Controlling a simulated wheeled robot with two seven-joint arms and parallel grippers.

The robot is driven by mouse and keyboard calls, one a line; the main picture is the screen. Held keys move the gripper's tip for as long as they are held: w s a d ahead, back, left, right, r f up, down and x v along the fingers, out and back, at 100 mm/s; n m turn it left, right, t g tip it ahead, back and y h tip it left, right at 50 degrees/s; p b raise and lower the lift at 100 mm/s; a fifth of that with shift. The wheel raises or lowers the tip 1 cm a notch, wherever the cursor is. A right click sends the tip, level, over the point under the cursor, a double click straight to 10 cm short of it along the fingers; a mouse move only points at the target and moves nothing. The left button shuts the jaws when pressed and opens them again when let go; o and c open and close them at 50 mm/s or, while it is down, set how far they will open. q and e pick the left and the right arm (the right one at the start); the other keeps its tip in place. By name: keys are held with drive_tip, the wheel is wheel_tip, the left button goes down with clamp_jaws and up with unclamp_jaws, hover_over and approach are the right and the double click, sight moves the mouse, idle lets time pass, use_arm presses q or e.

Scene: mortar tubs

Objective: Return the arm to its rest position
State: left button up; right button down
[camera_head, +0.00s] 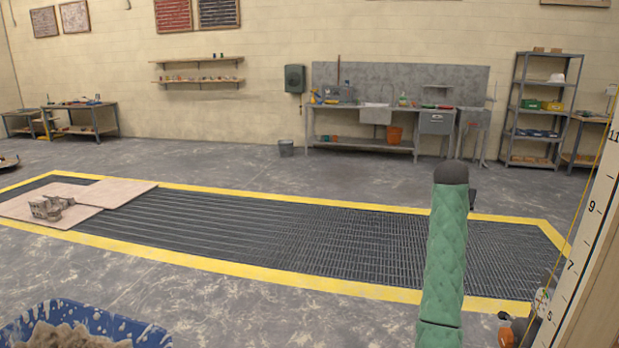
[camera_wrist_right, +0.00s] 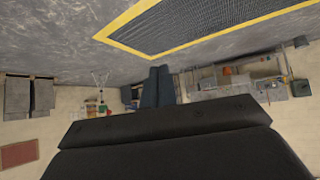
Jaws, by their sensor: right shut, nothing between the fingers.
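My right arm, in a green padded sleeve, rises upright at the right of the centre in the head view and ends in a dark rounded cap. A small dark part shows behind its top edge; I cannot tell what it is. In the right wrist view, which is upside down, the two dark fingers of my right gripper (camera_wrist_right: 160,86) lie together, shut and empty. They touch nothing there. My left arm and left gripper are in neither view.
A blue tub (camera_head: 148,336) of mortar stands at the lower left. A yellow-edged floor grating (camera_head: 300,235) crosses the middle, with pale boards (camera_head: 125,194) on its left end. A measuring board (camera_head: 583,240) stands close at the right. A sink bench (camera_head: 375,112) and shelves (camera_head: 515,105) line the far wall.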

drive_tip(key=s+a+f+n+t+y, duration=0.1)
drive_tip(key=s+a+f+n+y, duration=0.15)
drive_tip(key=s+a+f, duration=0.5)
drive_tip(key=s+a+f+n+y, duration=0.25)
drive_tip(key=s+a+f, duration=0.25)
drive_tip(key=s+a, duration=0.45)
drive_tip(key=s+a+f+n+t+y, duration=0.1)
drive_tip(key=s+a+f+n, duration=0.45)
drive_tip(key=s, duration=0.55)
drive_tip(key=s+a+f+g, duration=0.2)
drive_tip(key=s+f, duration=0.5)
drive_tip(key=s, duration=0.4)
drive_tip(key=s+a+f+g+y, duration=0.1)
drive_tip(key=s+a+f+g, duration=0.1)
drive_tip(key=s+f, duration=0.6)
drive_tip(key=s+a+f+g, duration=0.2)
drive_tip(key=s+f, duration=0.6)
drive_tip(key=s, duration=0.7)
drive_tip(key=shift+a+m+g+p, duration=0.35)
drive_tip(key=shift+m+g+p, duration=0.05)
drive_tip(key=shift+m, duration=0.05)
drive_tip(key=shift+f, duration=0.1)
